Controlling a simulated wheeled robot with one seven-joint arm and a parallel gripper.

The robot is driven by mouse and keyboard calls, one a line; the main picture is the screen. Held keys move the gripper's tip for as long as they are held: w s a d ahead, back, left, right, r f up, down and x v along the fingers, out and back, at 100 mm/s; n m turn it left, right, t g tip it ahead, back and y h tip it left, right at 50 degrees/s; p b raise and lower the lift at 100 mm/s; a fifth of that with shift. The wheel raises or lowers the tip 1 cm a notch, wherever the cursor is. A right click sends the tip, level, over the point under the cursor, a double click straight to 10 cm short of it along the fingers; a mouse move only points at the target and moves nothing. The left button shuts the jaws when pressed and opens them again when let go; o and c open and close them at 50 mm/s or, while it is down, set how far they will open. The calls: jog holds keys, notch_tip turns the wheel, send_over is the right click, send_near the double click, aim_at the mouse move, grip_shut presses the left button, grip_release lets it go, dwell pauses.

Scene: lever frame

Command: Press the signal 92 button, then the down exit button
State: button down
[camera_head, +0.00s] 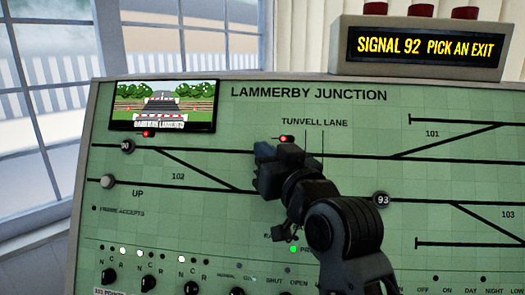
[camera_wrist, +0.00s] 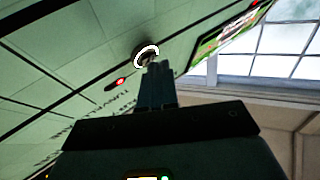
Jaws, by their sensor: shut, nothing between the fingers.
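The green panel (camera_head: 230,115) is titled LAMMERBY JUNCTION. The amber display (camera_head: 425,47) above it reads SIGNAL 92 PICK AN EXIT. My gripper (camera_head: 262,152) is shut and empty, its tips at the upper track line below the TUNVELL LANE label. In the wrist view my fingertips (camera_wrist: 155,66) are right by a round button with a lit white ring (camera_wrist: 147,52), which is probably signal 92; its number is unreadable. I cannot tell whether they touch. In the head view my gripper hides that button. No down exit label is readable; a plain grey button (camera_head: 108,181) sits at the left end of the lower line.
A dark numbered button (camera_head: 127,146) is at the upper line's left end, and button 93 (camera_head: 381,200) is right of my arm. A small picture screen (camera_head: 163,106) is at the panel's upper left. Knobs (camera_head: 149,284) line the bottom. Windows stand behind.

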jog(key=shift+s+r+p, duration=0.3)
jog(key=shift+s, duration=0.25)
jog(key=s+p, duration=0.1)
jog(key=s+r+p, duration=0.1)
jog(key=s, duration=0.1)
jog(key=s+r+p, duration=0.1)
jog(key=shift+s+a+r, duration=0.1)
jog(key=shift+s+r, duration=0.1)
jog(key=shift+s, duration=0.05)
dwell(2.4)
